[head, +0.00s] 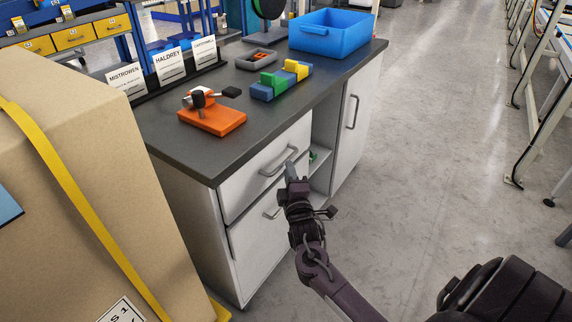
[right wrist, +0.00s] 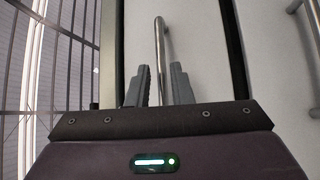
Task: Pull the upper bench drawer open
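The upper bench drawer (head: 244,186) is a light grey front under the dark worktop, and it looks closed. Its metal bar handle (head: 271,170) runs across the front. My right gripper (head: 291,172) is at the right end of this handle. In the right wrist view, the handle bar (right wrist: 159,42) lies between the two spread fingers of my right gripper (right wrist: 160,85), with gaps visible beside it. The gripper is open and is not clamped on the bar. Contact cannot be told. My left gripper is not in view.
A lower drawer (head: 258,240) with its own handle sits below. An open shelf bay and a cabinet door (head: 351,125) are to the right. A large cardboard box (head: 80,180) stands at left. Blocks, an orange fixture (head: 215,122) and a blue bin (head: 330,38) are on top.

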